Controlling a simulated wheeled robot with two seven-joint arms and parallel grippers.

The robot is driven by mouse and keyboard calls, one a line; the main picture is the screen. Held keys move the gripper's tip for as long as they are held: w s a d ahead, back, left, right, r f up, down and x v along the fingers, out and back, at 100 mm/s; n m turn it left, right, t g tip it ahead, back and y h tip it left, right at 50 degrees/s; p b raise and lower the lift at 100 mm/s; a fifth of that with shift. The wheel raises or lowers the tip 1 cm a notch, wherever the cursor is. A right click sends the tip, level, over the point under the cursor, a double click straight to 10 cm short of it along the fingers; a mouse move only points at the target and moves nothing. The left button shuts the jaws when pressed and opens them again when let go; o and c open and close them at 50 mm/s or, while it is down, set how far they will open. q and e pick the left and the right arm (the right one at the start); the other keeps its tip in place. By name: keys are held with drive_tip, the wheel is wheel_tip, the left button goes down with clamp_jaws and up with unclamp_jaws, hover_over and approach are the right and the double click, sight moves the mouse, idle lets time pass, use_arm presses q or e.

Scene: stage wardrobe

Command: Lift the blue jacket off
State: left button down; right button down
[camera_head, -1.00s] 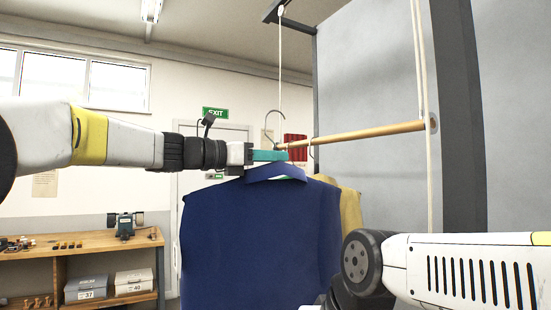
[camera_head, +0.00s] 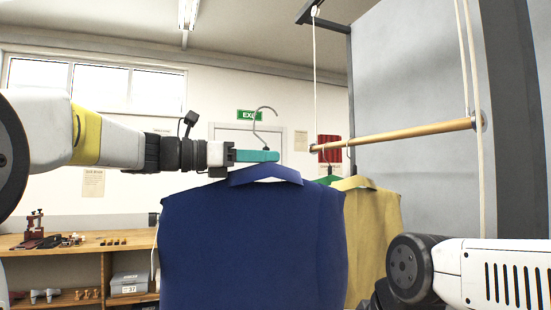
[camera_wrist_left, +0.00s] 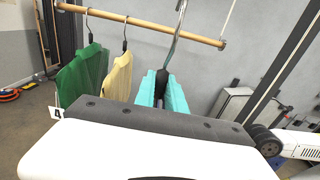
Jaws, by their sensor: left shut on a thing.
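The blue jacket (camera_head: 250,245) hangs from its hanger (camera_head: 258,125), whose metal hook stands free in the air left of the wooden rail (camera_head: 395,137). My left gripper (camera_head: 258,156), with teal fingers, is shut on the hanger just above the jacket collar. In the left wrist view the teal fingers (camera_wrist_left: 162,92) close around the base of the hook (camera_wrist_left: 178,30); the jacket itself is hidden there. The right arm shows at the lower right in the head view, but its gripper is out of sight.
A yellow garment (camera_head: 372,230) and a green garment (camera_wrist_left: 82,75) hang on the rail, behind and right of the jacket. White ropes (camera_head: 314,80) hold the rail beside a grey panel (camera_head: 420,80). A wooden workbench (camera_head: 100,240) with small items stands at the left.

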use_arm(q)
drive_tip(key=v, duration=1.9)
drive_tip(key=shift+s+a, duration=0.15)
